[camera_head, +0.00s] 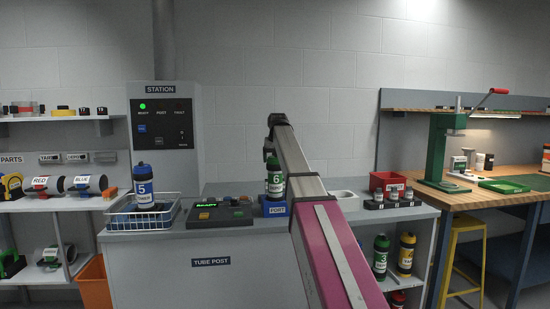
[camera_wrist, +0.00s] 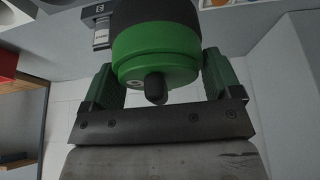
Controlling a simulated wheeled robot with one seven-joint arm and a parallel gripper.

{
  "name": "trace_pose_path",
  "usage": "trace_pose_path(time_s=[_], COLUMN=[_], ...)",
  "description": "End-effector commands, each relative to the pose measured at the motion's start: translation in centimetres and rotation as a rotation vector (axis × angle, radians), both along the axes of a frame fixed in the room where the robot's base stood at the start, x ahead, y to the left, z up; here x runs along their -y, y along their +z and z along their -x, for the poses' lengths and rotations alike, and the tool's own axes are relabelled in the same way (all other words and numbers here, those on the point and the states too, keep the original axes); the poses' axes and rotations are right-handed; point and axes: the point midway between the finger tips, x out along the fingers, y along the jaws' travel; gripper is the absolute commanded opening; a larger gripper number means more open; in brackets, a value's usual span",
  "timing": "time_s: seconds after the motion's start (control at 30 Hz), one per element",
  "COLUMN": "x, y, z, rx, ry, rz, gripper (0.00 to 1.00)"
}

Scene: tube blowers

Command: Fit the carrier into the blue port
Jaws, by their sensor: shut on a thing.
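The carrier is a green and black bottle marked 6 (camera_head: 275,181), upright at the blue port block (camera_head: 275,209), which has a PORT label. Its lower end meets the top of the block; I cannot tell how deep it sits. My gripper (camera_head: 273,148) comes down on the carrier from above. In the wrist view my gripper (camera_wrist: 160,78) has a green finger on each side of the carrier's green end (camera_wrist: 155,62), which has a dark knob. It is shut on the carrier. The port opening is hidden.
A blue carrier marked 5 (camera_head: 143,185) stands in a wire basket (camera_head: 140,218) at left. A control panel (camera_head: 219,213) lies beside the port. The station cabinet (camera_head: 164,127) rises behind, with a green light lit.

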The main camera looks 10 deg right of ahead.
Motion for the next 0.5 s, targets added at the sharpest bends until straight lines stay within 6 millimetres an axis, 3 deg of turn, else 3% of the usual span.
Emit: trace_pose_path(time_s=[0.17,0.2,0.23,0.5], x=[0.0,0.0,0.0,0.0], y=[-0.19,-0.22,-0.22,0.02], z=[-0.01,0.0,0.0,-0.02], rx=[0.001,0.0,0.0,0.0], ry=[0.0,0.0,0.0,0.0], rz=[0.0,0.0,0.0,0.0], gripper=[0.38,0.94,1.0,1.0])
